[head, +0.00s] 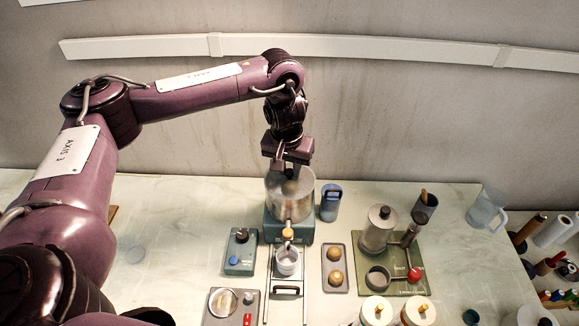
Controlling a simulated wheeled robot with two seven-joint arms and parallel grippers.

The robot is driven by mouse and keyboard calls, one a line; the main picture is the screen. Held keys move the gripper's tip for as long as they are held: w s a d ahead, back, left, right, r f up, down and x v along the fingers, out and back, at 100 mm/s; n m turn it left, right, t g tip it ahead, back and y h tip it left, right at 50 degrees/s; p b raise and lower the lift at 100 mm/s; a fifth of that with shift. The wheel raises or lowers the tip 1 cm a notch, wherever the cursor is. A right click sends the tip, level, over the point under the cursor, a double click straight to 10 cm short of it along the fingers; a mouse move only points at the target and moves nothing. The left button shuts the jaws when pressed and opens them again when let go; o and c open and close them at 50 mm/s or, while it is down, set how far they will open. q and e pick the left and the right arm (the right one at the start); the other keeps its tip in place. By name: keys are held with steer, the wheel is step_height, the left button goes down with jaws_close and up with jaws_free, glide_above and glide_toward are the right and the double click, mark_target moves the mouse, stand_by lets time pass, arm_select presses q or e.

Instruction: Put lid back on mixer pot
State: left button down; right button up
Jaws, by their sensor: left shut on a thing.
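My left gripper (289,170) points down right over the pot's top. It is shut on the lid, a dull grey round piece (292,187) at the pot's mouth. The fingers hide much of the lid. I cannot tell whether the lid touches the rim or is level on it. My right gripper is not in view.
A small white cup (288,262) stands in front of the pot. A blue container (331,203) is close at its right. A control box (241,251) is at its left, and a tray with two brown balls (335,268) is at its front right. Open table lies behind.

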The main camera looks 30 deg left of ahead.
arm_select(q)
steer(key=c, duration=1.1)
jaws_free()
steer(key=shift+c, duration=0.2)
steer(key=shift+o, duration=0.2)
steer(key=o, duration=0.4)
steer(key=shift+r, duration=3.5)
